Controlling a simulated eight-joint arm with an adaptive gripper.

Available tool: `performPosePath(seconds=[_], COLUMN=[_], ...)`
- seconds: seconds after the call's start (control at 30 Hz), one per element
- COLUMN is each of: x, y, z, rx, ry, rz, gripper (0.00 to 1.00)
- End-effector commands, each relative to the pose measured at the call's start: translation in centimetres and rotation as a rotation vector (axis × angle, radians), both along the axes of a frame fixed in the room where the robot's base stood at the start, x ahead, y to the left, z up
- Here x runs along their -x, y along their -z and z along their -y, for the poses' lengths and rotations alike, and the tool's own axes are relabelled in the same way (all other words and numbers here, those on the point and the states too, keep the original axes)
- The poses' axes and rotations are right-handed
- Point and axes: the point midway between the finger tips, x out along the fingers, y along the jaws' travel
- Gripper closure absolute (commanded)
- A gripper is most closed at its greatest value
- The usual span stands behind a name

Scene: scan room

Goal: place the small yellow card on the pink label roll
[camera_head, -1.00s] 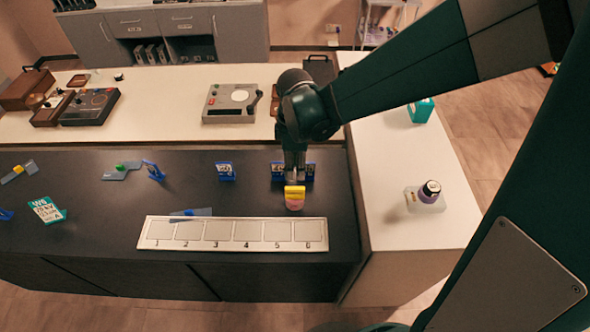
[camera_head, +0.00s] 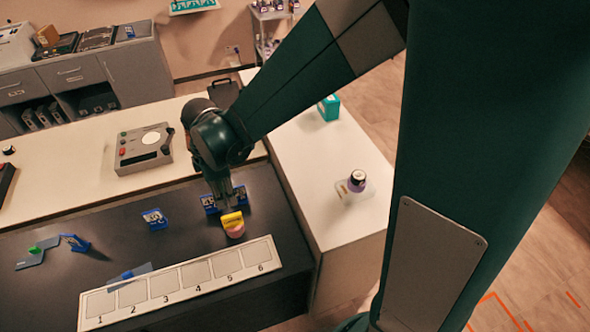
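The small yellow card (camera_head: 232,218) is at the tips of my gripper (camera_head: 230,208), which looks shut on its upper edge; the fingers are small and partly hard to make out. The pink label roll (camera_head: 236,232) is directly below the card on the dark counter. The card's lower edge overlaps the roll in the picture; I cannot tell whether they touch. The card hides part of the roll.
Blue card holders (camera_head: 210,205) stand close behind my gripper. A white strip with numbered squares (camera_head: 185,280) lies in front of the roll. Another blue holder (camera_head: 154,219) stands to the left.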

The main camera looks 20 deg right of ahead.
Motion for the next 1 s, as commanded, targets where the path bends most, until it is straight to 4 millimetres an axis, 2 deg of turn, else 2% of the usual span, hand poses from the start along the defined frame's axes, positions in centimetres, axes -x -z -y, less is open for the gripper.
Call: performPosePath(seconds=[0.17,0.47,1.0], x=[0.3,1.2,4.2], y=[-1.4,-5.2,-11.3], z=[1.1,4.5,10.7], rx=[-0.01,-0.046,-0.143], ry=[0.063,0.264,0.663], rz=[0.022,0.093,0.227], gripper=[0.76,0.76,0.76])
